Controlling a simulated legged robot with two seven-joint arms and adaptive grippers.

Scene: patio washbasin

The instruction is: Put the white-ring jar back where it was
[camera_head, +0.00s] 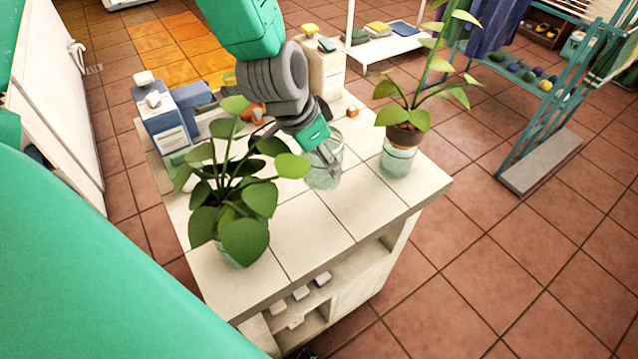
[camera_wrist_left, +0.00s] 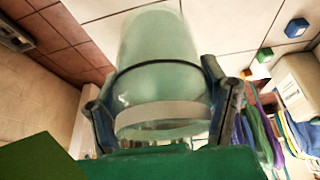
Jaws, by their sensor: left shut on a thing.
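My left gripper (camera_head: 318,142) is shut on a clear greenish glass jar (camera_head: 324,174) over the middle of the white tiled counter (camera_head: 310,235). In the left wrist view the jar (camera_wrist_left: 158,75) sits between the two fingers (camera_wrist_left: 165,105), with a broad white ring (camera_wrist_left: 165,114) near its rim and a thin dark line around its body. No plant shows in it. I cannot tell whether its base touches the counter. My right gripper is not in view.
A potted plant (camera_head: 403,137) sits in another glass jar (camera_head: 397,162) right of the held jar. A leafy plant (camera_head: 243,200) stands at the front left. A blue dispenser (camera_head: 163,122) and a cream container (camera_head: 325,70) stand behind. The front right counter is clear.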

